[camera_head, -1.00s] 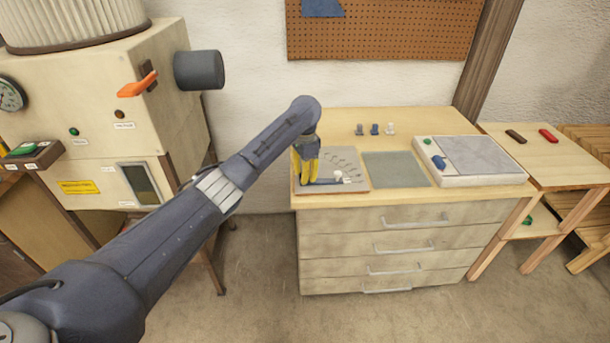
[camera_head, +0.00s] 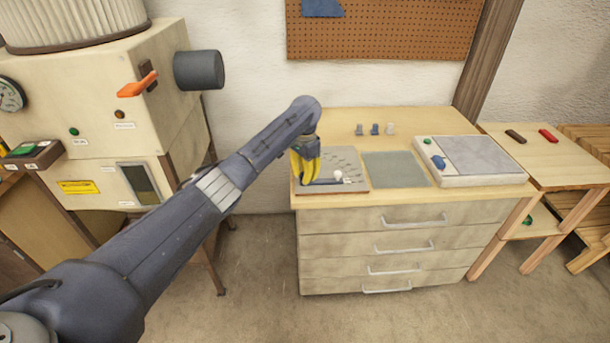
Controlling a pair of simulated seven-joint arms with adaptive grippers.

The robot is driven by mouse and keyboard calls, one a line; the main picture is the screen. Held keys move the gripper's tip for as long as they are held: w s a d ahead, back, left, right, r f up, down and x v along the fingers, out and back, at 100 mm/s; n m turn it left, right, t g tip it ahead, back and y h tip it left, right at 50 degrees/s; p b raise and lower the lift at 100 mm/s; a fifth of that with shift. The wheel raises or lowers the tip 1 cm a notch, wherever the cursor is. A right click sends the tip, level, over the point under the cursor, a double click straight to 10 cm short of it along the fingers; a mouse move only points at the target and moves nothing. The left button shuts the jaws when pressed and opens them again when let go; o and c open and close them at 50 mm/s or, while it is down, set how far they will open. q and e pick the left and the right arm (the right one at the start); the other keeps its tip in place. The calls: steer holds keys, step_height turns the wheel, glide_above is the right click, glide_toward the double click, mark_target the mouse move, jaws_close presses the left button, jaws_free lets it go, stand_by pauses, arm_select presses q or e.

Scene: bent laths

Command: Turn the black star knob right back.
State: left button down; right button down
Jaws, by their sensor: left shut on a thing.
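My left gripper (camera_head: 309,172) has yellow fingers and is over the left part of a grey board (camera_head: 350,162) on the workbench top. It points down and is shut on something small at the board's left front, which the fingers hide. The black star knob does not show clearly; its place fits the spot under the fingers. A dark bar (camera_head: 325,182) lies along the board's front beside the fingers, with a small white knob (camera_head: 338,175) near it. My right gripper is not in view.
A grey-green mat (camera_head: 395,169) and a pale box (camera_head: 480,158) with a blue knob (camera_head: 438,162) lie to the right. A cream machine (camera_head: 100,110) with an orange lever (camera_head: 137,84) stands at left.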

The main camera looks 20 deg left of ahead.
arm_select(q)
steer(key=c, duration=1)
jaws_free()
steer(key=shift+o, duration=0.2)
step_height(320, 180, up, 12)
